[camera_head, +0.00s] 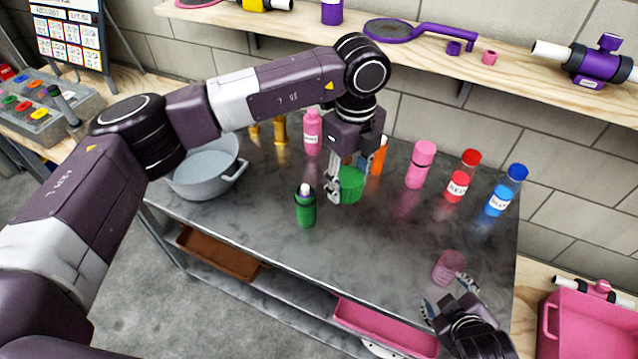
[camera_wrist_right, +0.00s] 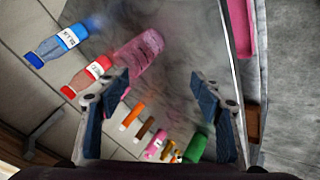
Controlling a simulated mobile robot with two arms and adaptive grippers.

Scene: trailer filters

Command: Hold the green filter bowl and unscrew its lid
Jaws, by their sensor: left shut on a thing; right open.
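A green container (camera_head: 305,210) stands upright on the metal table, with a dark rim and a pale piece showing at its top. My left gripper (camera_head: 345,182) is shut on a green ridged piece (camera_head: 352,186) that looks like a lid, just right of the container and apart from it. The arm and fingers hide part of that piece. My right gripper (camera_head: 448,298) is open and empty at the table's front right. Its fingers also show apart in the right wrist view (camera_wrist_right: 161,95), where a green thing (camera_wrist_right: 198,148) appears beyond them.
A clear pink cup (camera_head: 449,266) is close to my right fingers. A grey pot (camera_head: 205,175) is at the left. The table's front middle is clear.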

